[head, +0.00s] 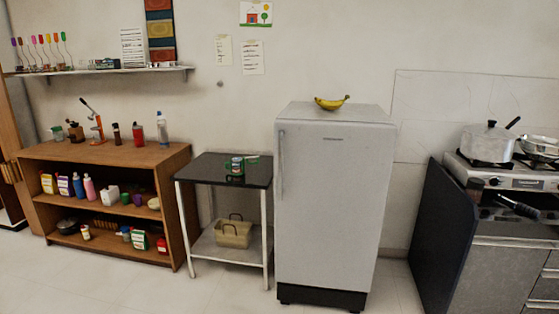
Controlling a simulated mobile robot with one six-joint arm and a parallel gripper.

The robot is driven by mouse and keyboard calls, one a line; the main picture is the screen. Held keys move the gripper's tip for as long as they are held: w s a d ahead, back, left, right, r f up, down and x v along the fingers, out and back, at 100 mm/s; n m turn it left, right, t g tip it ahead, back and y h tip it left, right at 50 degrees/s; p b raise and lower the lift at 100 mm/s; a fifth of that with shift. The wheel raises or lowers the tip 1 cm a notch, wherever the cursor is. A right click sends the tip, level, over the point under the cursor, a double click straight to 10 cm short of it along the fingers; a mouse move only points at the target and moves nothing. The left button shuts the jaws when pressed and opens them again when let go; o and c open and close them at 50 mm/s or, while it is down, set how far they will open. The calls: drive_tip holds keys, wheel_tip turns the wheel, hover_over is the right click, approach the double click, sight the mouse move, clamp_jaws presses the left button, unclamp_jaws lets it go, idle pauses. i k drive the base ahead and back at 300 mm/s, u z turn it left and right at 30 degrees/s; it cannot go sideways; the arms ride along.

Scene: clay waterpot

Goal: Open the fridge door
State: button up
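A small pale grey fridge (328,215) stands upright against the wall, a little right of the middle of the head view. Its single door is shut and faces me. A slim vertical handle (281,162) runs down the upper left edge of the door. A dark plinth (322,297) shows at the fridge's foot. A yellow banana (332,103) lies on top of the fridge. My gripper is not in view.
A black-topped side table (205,168) stands close to the fridge's left, with cups on top. A wooden shelf unit (130,152) is further left. A dark panel (440,240) and a stove (505,170) with pots stand right. The floor before the fridge looks clear.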

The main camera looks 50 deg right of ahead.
sight(331, 180)
drive_tip(key=z, duration=0.05)
drive_tip(key=i, duration=0.95)
drive_tip(key=u, duration=0.05)
